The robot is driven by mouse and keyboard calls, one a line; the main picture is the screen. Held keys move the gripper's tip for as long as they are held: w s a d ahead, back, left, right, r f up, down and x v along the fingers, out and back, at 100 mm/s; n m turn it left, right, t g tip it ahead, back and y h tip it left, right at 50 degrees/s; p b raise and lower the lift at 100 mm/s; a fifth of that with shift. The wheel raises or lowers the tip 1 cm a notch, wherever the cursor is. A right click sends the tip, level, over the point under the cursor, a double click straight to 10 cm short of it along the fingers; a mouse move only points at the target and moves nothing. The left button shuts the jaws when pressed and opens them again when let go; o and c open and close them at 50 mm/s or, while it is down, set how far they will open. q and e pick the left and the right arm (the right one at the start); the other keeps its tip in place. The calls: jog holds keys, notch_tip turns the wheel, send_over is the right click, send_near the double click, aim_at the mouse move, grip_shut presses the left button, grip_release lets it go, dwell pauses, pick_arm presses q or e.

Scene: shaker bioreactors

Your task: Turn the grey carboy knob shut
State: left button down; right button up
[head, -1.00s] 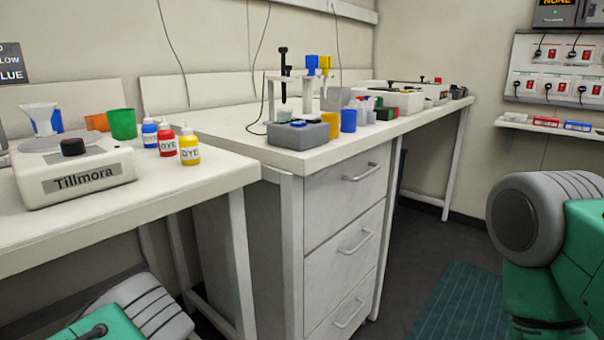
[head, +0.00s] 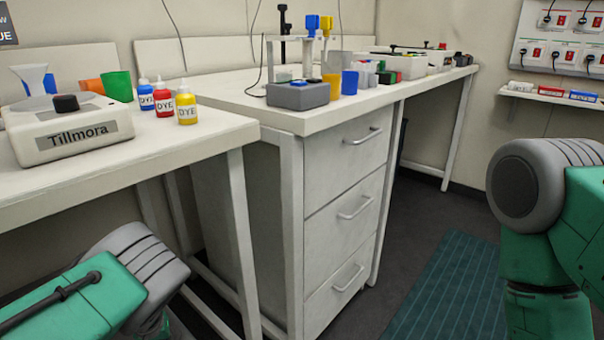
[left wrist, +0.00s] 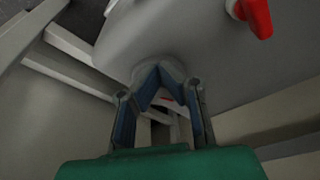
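In the left wrist view, my left gripper (left wrist: 160,78) reaches toward a large pale grey rounded body (left wrist: 205,35), which may be the carboy. Its blue-padded fingers angle inward and their tips come close together near the body's lower edge. A small grey part shows at the tips, but I cannot tell whether it is the grey knob or whether the fingers grip it. A red knob or handle (left wrist: 258,17) sticks out from the body at the upper right. The head view does not show the carboy or either gripper; my left forearm is at its lower left.
A bench on the left holds the Tillmora device (head: 68,140) and dye bottles (head: 187,106). A drawer bench (head: 345,200) stands beside it, with a grey block (head: 298,95) and cups on top. The floor by the teal mat (head: 450,290) is clear.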

pick_arm(q)
jog(key=shift+a, duration=0.3)
jog(key=shift+s, duration=0.4)
jog(key=p+v, duration=0.1)
jog(key=v, duration=0.1)
jog(key=w+p+v, duration=0.1)
jog(key=v, duration=0.1)
jog(key=p+v, duration=0.1)
jog(key=p, duration=0.1)
jog(key=shift+a+r, duration=0.15)
jog(key=shift+r, duration=0.4)
